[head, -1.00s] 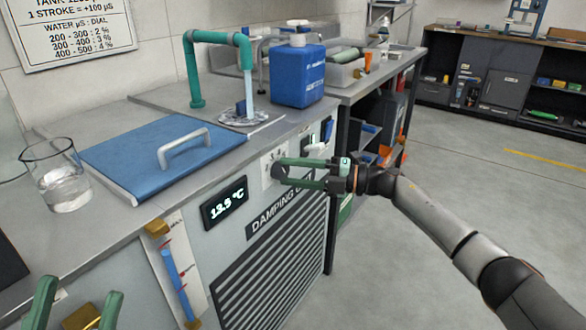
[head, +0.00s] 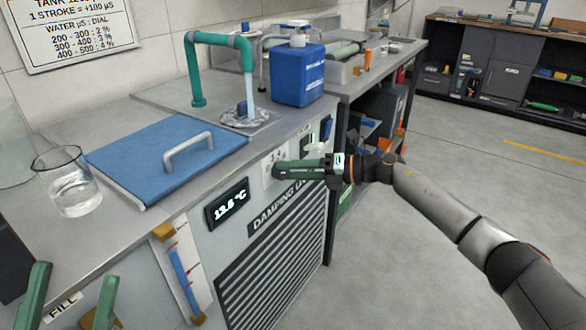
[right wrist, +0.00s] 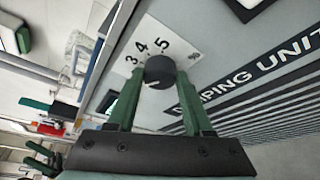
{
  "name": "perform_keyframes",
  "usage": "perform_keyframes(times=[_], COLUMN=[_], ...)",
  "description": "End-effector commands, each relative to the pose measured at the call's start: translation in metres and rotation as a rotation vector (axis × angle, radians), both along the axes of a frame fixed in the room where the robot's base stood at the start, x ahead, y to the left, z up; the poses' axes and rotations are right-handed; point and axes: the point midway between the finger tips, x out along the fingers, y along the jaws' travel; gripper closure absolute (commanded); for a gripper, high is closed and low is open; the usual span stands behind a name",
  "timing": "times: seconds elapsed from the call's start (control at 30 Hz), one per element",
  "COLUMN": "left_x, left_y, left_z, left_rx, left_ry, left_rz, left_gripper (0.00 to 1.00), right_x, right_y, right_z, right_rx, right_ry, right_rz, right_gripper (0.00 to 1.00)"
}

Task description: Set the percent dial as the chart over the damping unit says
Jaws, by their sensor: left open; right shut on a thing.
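The percent dial (right wrist: 160,71) is a dark round knob on a white plate with 3, 4 and 5 visible; its pointer is not clear. The plate (head: 270,160) sits on the damping unit's front (head: 232,178), partly behind my right gripper. My right gripper (head: 283,170) is shut on the dial, with one green finger on each side in the right wrist view (right wrist: 158,82). The chart (head: 85,32) on the wall reads water 200-300: 2 %, 300-400: 3 %, 400-500: 4 %. My left gripper (head: 76,273) is open and empty at the lower left.
On the counter are a beaker (head: 72,185) of clear liquid, a blue lid (head: 150,160) with a handle, a green tap pipe (head: 196,75) and a blue canister (head: 297,75). The floor at right is open.

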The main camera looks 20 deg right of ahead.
Motion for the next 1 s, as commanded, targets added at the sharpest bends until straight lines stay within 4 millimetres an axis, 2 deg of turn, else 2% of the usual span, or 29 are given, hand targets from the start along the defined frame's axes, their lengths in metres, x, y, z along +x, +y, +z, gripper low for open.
perform_keyframes(times=[0.33, 0.37, 0.6, 0.87, 1.0], left_x=[-0.0001, -0.0001, -0.0001, -0.0001, 0.0000], left_y=[0.0001, 0.0001, 0.0000, -0.0001, -0.0001], left_z=[-0.0001, -0.0001, -0.0001, 0.0002, 0.0030], left_rx=[-0.001, -0.001, -0.001, -0.002, -0.001], left_ry=[0.000, 0.000, 0.000, -0.001, -0.002], left_rz=[0.001, 0.001, 0.000, 0.000, 0.001], left_gripper=[0.38, 0.38, 0.38, 0.38, 0.38], right_x=[0.0000, 0.0000, 0.0000, -0.0001, -0.0046], right_y=[-0.0003, -0.0003, -0.0002, -0.0005, -0.0087], right_z=[-0.0007, -0.0007, -0.0005, 0.0000, 0.0018], right_rx=[-0.005, -0.005, -0.004, -0.003, -0.004], right_ry=[-0.003, -0.003, -0.003, -0.002, -0.001], right_rz=[0.000, 0.000, 0.000, 0.000, -0.002], right_gripper=[1.00, 0.48, 0.21, 0.19, 0.19])
